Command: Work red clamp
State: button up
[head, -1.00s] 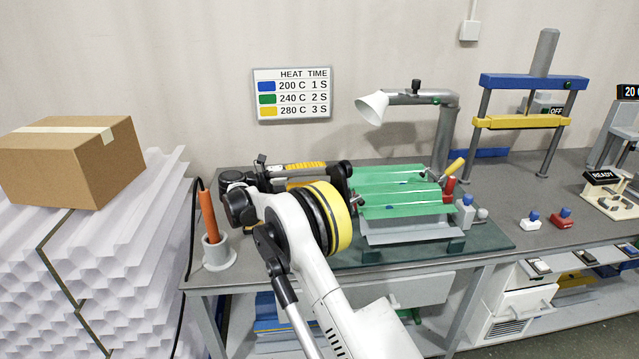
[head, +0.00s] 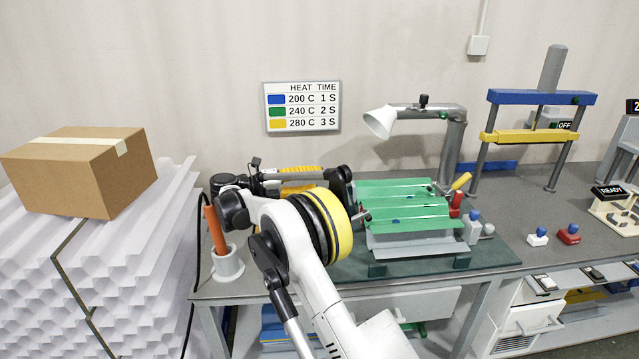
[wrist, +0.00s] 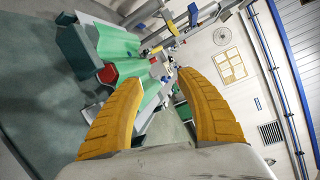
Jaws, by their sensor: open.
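A red clamp (head: 456,203) with a slanted yellow handle stands at the right end of the green corrugated sheet (head: 400,193) in the head view. The sheet lies over a grey support on a dark green mat. In the wrist view a red block (wrist: 108,74) shows beside the green sheet (wrist: 115,48), left of my fingers; I cannot tell whether it is the same clamp. My gripper (wrist: 160,78) is open, with two ribbed yellow fingers and nothing between them. In the head view my arm hides part of the bench left of the sheet.
A grey lamp (head: 378,122) arches behind the sheet. A blue and yellow press (head: 540,98) stands at right. Small blue and red switches (head: 569,234) sit right of the mat. An orange tool (head: 214,229) stands in a holder at left, near a cardboard box (head: 75,170).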

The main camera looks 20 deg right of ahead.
jog(key=a+r+p, duration=0.2)
jog(key=a+r, duration=0.2)
jog(key=shift+s+r, duration=0.35)
dwell(0.5)
